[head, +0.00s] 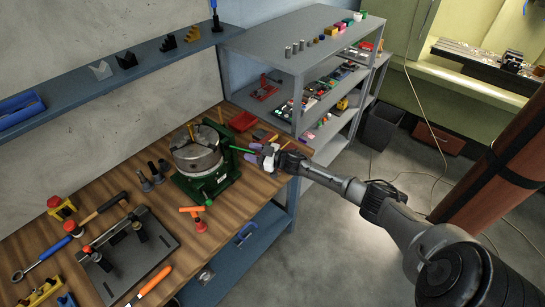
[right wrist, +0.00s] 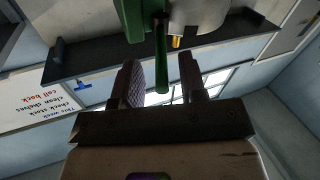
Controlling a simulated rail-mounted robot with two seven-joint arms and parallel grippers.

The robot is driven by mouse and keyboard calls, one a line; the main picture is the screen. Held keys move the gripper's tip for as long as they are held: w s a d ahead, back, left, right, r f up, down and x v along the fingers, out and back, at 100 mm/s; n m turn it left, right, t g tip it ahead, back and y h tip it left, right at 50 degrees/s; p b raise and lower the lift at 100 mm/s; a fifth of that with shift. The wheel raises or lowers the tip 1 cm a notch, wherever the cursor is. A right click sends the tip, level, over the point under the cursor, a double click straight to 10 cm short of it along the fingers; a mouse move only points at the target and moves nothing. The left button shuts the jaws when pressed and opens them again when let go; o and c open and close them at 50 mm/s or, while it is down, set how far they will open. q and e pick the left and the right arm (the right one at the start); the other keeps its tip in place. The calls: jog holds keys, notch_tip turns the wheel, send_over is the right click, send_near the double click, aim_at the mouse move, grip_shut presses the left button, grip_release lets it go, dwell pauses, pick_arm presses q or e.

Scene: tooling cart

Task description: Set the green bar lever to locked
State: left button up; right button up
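The green bar lever (head: 243,149) sticks out to the right from the green base (head: 222,178) of a round metal chuck device (head: 196,155) on the wooden bench. In the right wrist view the green bar (right wrist: 161,60) comes down from the top, its end lying in line with the gap between my fingers. My right gripper (head: 262,158) is at the lever's outer end. Its two fingers (right wrist: 161,80) are apart, with visible room on both sides of the bar. I cannot tell whether either touches it. My left gripper is not in view.
A red-and-orange tool (head: 198,218) stands in front of the device, and dark cylindrical pieces (head: 150,175) stand left of it. A red tray (head: 243,121) lies behind. Grey shelving (head: 300,60) rises close behind my right gripper.

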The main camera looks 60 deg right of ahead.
jog(key=v, duration=1.2)
jog(key=shift+s, duration=0.3)
jog(key=shift+d, duration=0.1)
